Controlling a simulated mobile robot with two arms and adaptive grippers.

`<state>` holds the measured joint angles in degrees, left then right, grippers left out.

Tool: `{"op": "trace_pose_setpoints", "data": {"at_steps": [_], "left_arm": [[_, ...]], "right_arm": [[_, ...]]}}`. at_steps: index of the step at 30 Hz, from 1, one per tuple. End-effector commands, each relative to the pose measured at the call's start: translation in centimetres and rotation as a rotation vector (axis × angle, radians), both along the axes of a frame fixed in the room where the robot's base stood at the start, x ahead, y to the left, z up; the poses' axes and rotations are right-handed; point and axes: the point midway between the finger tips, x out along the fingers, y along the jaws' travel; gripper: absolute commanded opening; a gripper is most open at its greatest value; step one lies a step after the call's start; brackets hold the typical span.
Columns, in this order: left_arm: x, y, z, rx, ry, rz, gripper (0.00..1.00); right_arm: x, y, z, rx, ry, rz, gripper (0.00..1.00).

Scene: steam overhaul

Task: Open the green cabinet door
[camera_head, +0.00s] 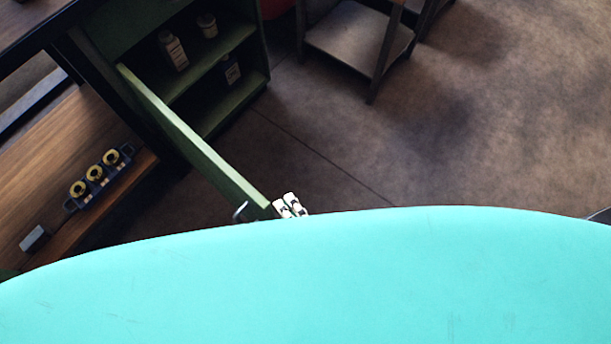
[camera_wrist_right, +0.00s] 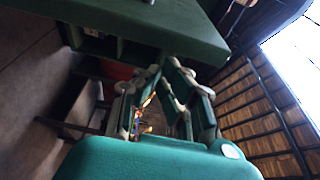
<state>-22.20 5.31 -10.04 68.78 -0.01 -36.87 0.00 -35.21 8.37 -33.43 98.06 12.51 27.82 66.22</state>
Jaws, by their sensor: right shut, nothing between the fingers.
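The green cabinet door (camera_head: 190,135) stands swung open in the head view, seen along its top edge. Its metal handle (camera_head: 240,211) is near the free end, on the left face. My right gripper (camera_head: 290,206) is just beyond the free end, to its right; it is shut and empty. I cannot tell whether it touches the door. In the right wrist view the fingers (camera_wrist_right: 165,88) come together below a dark green panel (camera_wrist_right: 130,22), likely the door. The green cabinet (camera_head: 228,55) shows its open shelves. My left gripper is not in view.
Bottles (camera_head: 173,52) and a jar (camera_head: 207,26) stand on the cabinet shelves. A wooden bench (camera_head: 60,150) at left carries a part with yellow rings (camera_head: 95,173). A low shelf stand (camera_head: 352,35) is at the top. The brown floor (camera_head: 480,120) at right is clear.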

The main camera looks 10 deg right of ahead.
Motion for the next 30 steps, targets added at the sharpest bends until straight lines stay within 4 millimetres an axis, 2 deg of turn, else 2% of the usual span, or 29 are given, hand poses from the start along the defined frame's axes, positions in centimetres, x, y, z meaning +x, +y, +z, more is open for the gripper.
{"op": "trace_pose_setpoints", "data": {"at_steps": [4, 17, 20, 30], "left_arm": [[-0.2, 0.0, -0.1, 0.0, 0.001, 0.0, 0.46], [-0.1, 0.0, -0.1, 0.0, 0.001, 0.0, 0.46], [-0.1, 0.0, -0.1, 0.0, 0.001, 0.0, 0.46], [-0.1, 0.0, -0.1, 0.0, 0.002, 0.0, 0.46]], "right_arm": [[-1.1, 1.0, 0.0, 0.0, 0.0, 0.0, 0.0], [-1.3, 1.0, 0.0, -0.001, 0.0, 0.001, 0.0], [-2.1, 0.7, 0.0, -0.001, 0.0, 0.001, 0.0], [-6.7, -1.6, 0.0, -0.001, 0.003, 0.003, 0.0]]}}
